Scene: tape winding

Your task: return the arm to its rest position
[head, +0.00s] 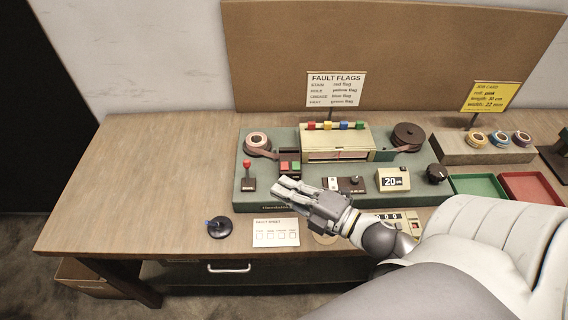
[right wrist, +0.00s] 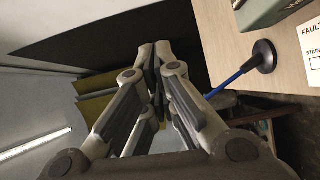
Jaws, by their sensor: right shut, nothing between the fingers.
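My right gripper (head: 277,187) comes in from the lower right in the head view, with its fingers pointing left over the front edge of the winding machine (head: 240,190). Its fingers are together and empty; they also show closed in the right wrist view (right wrist: 153,62). The arm hides part of the machine's front and part of a small counter box (head: 414,225). My left gripper is not in view.
A fault sheet (head: 276,233) and a dark round base with a blue pen (head: 219,227) lie at the table's front, close to the gripper. A green tray (head: 478,185) and red tray (head: 533,187) sit right. The table's left side (head: 130,180) is clear.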

